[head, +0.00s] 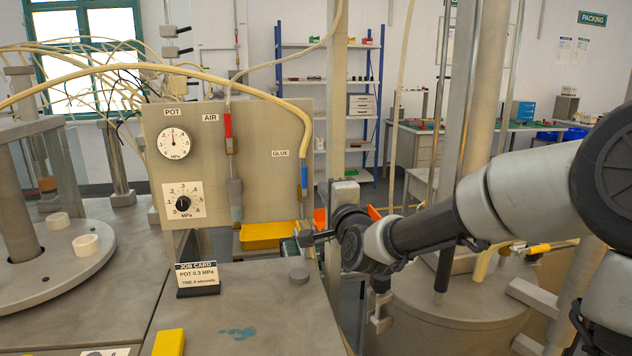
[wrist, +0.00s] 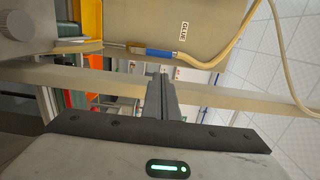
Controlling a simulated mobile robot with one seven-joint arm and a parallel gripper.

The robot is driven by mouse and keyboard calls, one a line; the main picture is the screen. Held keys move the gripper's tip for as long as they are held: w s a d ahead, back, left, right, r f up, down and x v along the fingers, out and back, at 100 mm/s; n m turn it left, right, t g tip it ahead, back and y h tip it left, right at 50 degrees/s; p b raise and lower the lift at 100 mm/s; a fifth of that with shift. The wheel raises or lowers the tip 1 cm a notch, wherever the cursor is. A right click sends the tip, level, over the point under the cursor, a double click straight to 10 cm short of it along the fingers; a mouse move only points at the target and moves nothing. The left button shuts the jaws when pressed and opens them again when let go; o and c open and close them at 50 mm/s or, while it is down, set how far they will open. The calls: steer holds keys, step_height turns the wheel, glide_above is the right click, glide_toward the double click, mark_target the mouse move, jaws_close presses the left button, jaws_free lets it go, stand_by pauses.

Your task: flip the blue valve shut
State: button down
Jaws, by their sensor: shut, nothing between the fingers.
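The blue valve handle (head: 304,176) is on the GLUE line at the right edge of the grey panel (head: 262,185). The handle lies in line with its hose, upright in the head view. In the wrist view the blue handle (wrist: 158,54) lies crosswise below the GLUE label, just beyond my fingertips. My gripper (head: 303,239) is shut and empty, below the blue handle in the head view. Its narrow fingers (wrist: 160,78) point toward the panel in the wrist view; contact with the handle is not visible.
A red valve handle (head: 228,125) is on the AIR line left of the blue one. A yellow bin (head: 266,236) sits below the panel. A cream hose (head: 235,86) arches over the panel.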

mark_target(304, 177)
steer(key=x, duration=0.8)
steer(key=shift+w+b, duration=0.25)
steer(key=shift+b, duration=0.15)
